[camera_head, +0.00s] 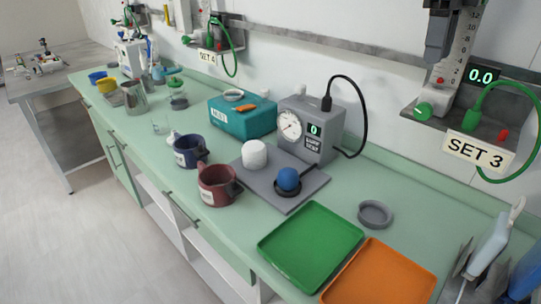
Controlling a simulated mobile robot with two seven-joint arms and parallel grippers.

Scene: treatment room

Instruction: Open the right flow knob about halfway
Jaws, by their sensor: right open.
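The SET 3 station is at the upper right, with a green knob (424,109) at the left of its grey shelf. A flow tube with a scale (462,45) rises behind it, and a display (480,75) beside it reads 0.0. My right gripper (438,56) hangs at the top edge in front of the scale, dark grey, open and empty. Its tips are above the green knob and apart from it. Most of the gripper is cut off. A small red part (440,81) sits at the foot of the tube. My left gripper is not in view.
A green hose (511,83) loops at the right, near a red knob (503,136). Below are a green tray (311,245), an orange tray (380,278) and a grey dish (375,213). A gauge box (325,125) stands further left. White and blue items (490,246) crowd the lower right.

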